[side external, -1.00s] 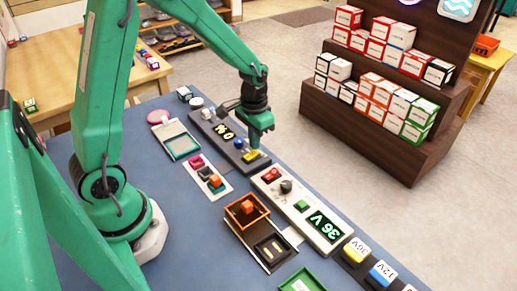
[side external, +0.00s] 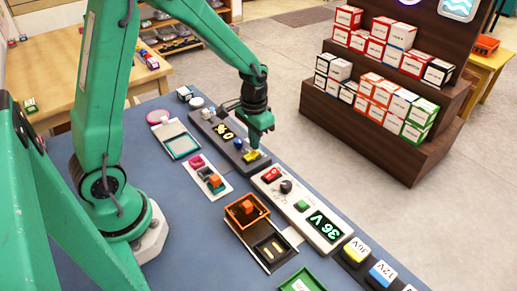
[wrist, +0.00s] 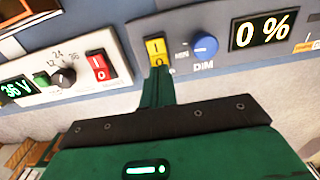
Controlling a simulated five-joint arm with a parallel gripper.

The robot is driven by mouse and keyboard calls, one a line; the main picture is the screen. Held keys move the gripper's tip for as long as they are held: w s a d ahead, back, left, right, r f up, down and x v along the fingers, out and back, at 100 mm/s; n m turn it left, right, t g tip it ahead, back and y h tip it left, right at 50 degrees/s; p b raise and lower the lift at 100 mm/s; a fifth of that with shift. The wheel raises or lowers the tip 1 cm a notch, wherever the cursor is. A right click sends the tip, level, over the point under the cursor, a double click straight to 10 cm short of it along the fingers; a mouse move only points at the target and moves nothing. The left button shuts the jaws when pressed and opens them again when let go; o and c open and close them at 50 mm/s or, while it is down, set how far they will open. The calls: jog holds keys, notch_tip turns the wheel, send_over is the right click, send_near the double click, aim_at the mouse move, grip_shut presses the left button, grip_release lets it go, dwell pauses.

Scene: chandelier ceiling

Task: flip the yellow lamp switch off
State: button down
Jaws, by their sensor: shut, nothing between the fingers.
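The yellow lamp switch (wrist: 156,50) is a rocker marked I and O on a dark grey panel (wrist: 180,68). It also shows in the side external view (side external: 251,156). My gripper (wrist: 158,72) is shut and empty, its fingertips at the O end of the switch. In the side external view my gripper (side external: 256,147) points down right over the switch; whether it touches is hard to tell. The panel's display (wrist: 263,31) reads 0 %. A blue DIM knob (wrist: 205,46) sits between switch and display.
A pale panel beside it carries a red switch (wrist: 100,66), a dark knob (wrist: 65,77) and a 36 V display (side external: 325,226). An orange tray (side external: 246,212) and small devices lie nearby on the blue table (side external: 200,235).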

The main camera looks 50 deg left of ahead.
aim_at(254, 153)
jog(key=shift+f, duration=0.95)
dwell(0.9)
jog(key=shift+r, duration=3.45)
jog(key=shift+r, duration=0.1)
jog(key=s+d+r+t, duration=0.2)
jog(key=s+r+t, duration=0.3)
jog(key=s+r, duration=0.9)
jog(key=shift+s+d+t, duration=0.25)
jog(key=shift+s+t, duration=0.05)
jog(key=shift+s, duration=0.55)
